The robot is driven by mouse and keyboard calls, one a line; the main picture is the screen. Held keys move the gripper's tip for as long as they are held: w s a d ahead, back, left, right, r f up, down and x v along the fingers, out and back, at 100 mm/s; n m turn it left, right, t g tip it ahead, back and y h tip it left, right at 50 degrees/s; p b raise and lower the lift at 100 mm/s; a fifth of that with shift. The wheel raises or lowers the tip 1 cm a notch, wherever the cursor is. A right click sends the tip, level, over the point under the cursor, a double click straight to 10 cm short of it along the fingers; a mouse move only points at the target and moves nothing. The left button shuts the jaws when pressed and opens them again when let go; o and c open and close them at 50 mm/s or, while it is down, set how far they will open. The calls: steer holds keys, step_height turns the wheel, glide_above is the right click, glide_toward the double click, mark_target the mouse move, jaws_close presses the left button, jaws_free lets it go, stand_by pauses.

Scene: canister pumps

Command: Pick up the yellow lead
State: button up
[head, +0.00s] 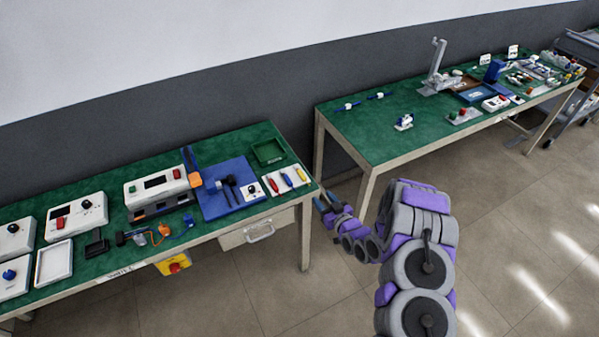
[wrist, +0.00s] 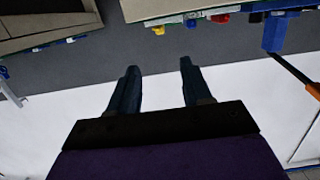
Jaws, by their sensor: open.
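The yellow lead (head: 301,173) lies at the right end of a white panel (head: 279,190) near the right end of the left green bench. A red lead (head: 272,186) and a blue lead (head: 287,180) lie to its left. My gripper (head: 327,200) is just right of that bench's end, apart from the leads. In the wrist view my gripper (wrist: 159,66) is open, with nothing between its two dark fingers. A small yellow piece (wrist: 158,30), probably the lead, shows at the bench edge beyond the fingertips there, with red and blue pieces beside it.
A green tray (head: 268,151) sits behind the panel. A blue board (head: 230,190) with dark tools lies to its left. A second green bench (head: 375,135) stands to the right, across a gap. The floor in front is clear.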

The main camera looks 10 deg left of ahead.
steer(key=b, duration=0.3)
glide_toward(303, 175)
steer(key=x, duration=0.5)
steer(key=shift+w+a+f, duration=0.1)
steer(key=shift+w+a, duration=0.2)
steer(key=shift+a, duration=0.1)
steer(key=b+x, duration=0.1)
steer(key=x, duration=0.2)
steer(key=shift+w+b, duration=0.35)
steer(key=shift+w+a, duration=0.3)
steer(key=shift+a, duration=0.15)
steer(key=shift+d+f, duration=0.1)
steer(key=shift+d, duration=0.05)
jaws_close()
